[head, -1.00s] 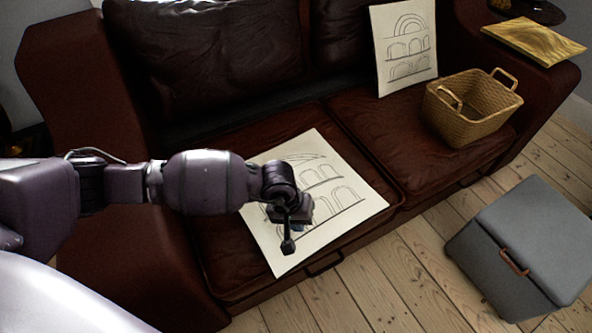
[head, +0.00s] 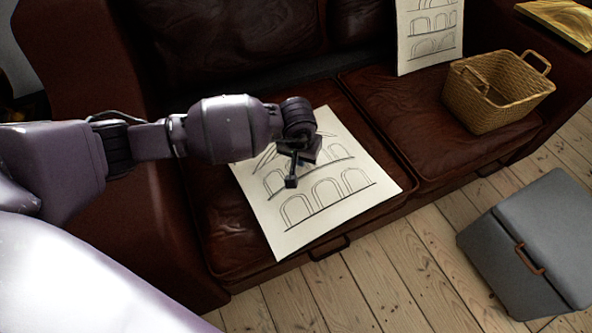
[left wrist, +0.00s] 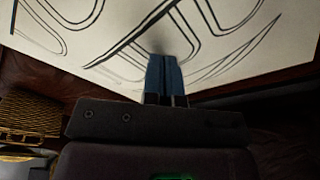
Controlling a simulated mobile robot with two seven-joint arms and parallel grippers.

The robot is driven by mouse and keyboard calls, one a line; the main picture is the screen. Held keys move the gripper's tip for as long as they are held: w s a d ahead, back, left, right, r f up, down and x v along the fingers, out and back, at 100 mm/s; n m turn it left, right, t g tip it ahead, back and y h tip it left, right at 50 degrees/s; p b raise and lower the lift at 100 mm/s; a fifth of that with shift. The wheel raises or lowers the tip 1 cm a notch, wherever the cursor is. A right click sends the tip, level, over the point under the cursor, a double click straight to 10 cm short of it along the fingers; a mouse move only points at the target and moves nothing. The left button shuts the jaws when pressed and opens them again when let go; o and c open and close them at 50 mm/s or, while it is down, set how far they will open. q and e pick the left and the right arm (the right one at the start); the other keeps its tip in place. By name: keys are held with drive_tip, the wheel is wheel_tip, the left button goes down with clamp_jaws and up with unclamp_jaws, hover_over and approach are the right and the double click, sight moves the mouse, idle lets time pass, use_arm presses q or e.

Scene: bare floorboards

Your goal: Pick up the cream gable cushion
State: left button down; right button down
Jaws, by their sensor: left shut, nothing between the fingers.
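The cream gable cushion (head: 335,207) is a pale, flat square with black line drawings of arches and a slanted roof line. It lies on the left sofa seat, and my left arm hides part of its upper area. It fills the top of the left wrist view (left wrist: 60,28). My left gripper (head: 291,180) is over the cushion's upper middle in the head view. Its blue fingertips (left wrist: 163,75) are together and empty, close to the cushion's drawn face; whether they touch it I cannot tell. My right gripper is not in view.
A similar cream cushion with arches (head: 430,40) leans at the back right. A wicker basket (head: 495,105) stands on the right seat. A yellow board (head: 560,20) lies on the right armrest. A grey box (head: 535,245) stands on the floorboards.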

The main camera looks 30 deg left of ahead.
use_arm(q)
drive_tip(key=shift+w+f, duration=0.3)
drive_tip(key=shift+w, duration=0.45)
drive_tip(key=shift+w+a+f+b, duration=0.1)
drive_tip(key=shift+w+f+b, duration=0.05)
drive_tip(key=shift+w+b, duration=0.2)
drive_tip(key=shift+s+f, duration=0.15)
drive_tip(key=shift+f, duration=0.25)
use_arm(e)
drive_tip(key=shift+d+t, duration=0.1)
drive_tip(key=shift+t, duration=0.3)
